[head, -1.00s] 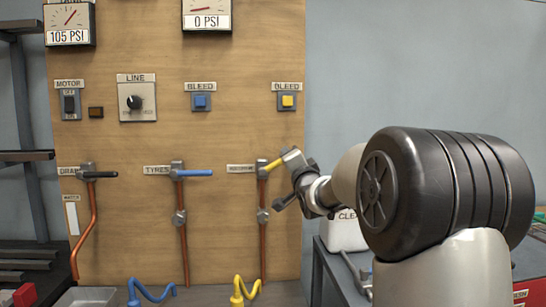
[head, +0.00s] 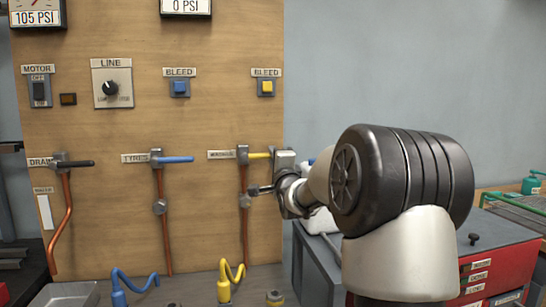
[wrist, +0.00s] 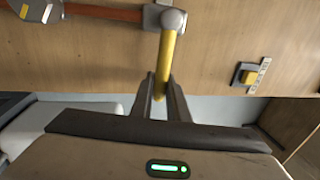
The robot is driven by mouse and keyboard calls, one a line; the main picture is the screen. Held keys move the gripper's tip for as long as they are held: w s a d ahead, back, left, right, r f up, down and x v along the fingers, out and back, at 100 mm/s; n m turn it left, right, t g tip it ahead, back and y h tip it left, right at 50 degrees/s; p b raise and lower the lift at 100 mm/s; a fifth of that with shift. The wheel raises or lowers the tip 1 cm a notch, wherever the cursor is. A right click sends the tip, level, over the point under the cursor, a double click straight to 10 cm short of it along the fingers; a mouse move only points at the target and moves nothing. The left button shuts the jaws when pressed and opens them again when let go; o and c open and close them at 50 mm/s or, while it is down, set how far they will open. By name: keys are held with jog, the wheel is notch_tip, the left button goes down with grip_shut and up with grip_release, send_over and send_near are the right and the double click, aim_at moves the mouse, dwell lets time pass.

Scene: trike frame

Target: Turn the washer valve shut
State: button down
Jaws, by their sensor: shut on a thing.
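The washer valve is the rightmost valve on the wooden panel. Its yellow lever (head: 258,155) points right, about level, from a grey valve body (head: 242,157) on a copper pipe. The label beside it is too small to read. My gripper (head: 277,158) is at the lever's free end, at the panel's right edge. In the wrist view the yellow lever (wrist: 167,55) runs down between the two fingers of my gripper (wrist: 161,98), which is shut on it. The lever's tip shows between the fingers.
A blue lever (head: 177,160) and a black drain lever (head: 77,164) also lie about level. A yellow bleed button (head: 266,88) sits above the washer valve. Yellow (head: 232,275) and blue (head: 133,279) coiled hoses stand below. A red and grey cabinet (head: 498,265) is at right.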

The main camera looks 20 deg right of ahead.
dwell(0.3)
jog(key=c, duration=1.7)
grip_release()
jog(key=p+v, duration=0.1)
jog(key=v, duration=1.6)
jog(key=shift+s+a+f, duration=0.15)
jog(key=shift+s+a, duration=0.05)
